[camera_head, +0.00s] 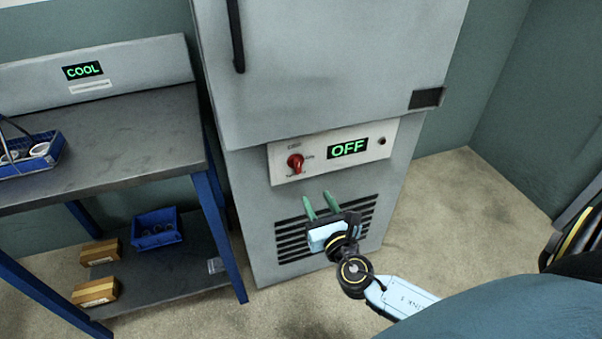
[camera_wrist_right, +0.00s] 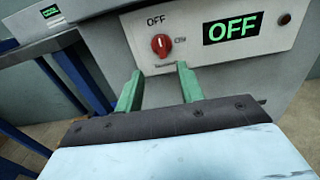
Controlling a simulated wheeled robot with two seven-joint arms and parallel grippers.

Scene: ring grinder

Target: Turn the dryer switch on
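The dryer (camera_head: 330,70) is a tall grey cabinet with a pale control panel (camera_head: 277,165) low on its front. The red rotary switch (camera_head: 295,163) is on the panel's left, and its display (camera_head: 348,147) reads OFF. In the right wrist view the red switch (camera_wrist_right: 161,44) shows just beyond and between the green fingers, with the OFF display (camera_wrist_right: 233,28) to its right. My right gripper (camera_head: 321,205) is open and empty, below the panel in front of the vents, apart from the switch. It also shows in the right wrist view (camera_wrist_right: 158,88). My left gripper is not in view.
A workbench (camera_head: 110,135) stands left of the dryer, with a COOL display (camera_head: 82,71) and a blue bin (camera_head: 32,155) on top. Its lower shelf holds another blue bin (camera_head: 157,229) and two small boxes. A black door handle (camera_head: 235,36) sticks out above the panel. Floor right of the dryer is clear.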

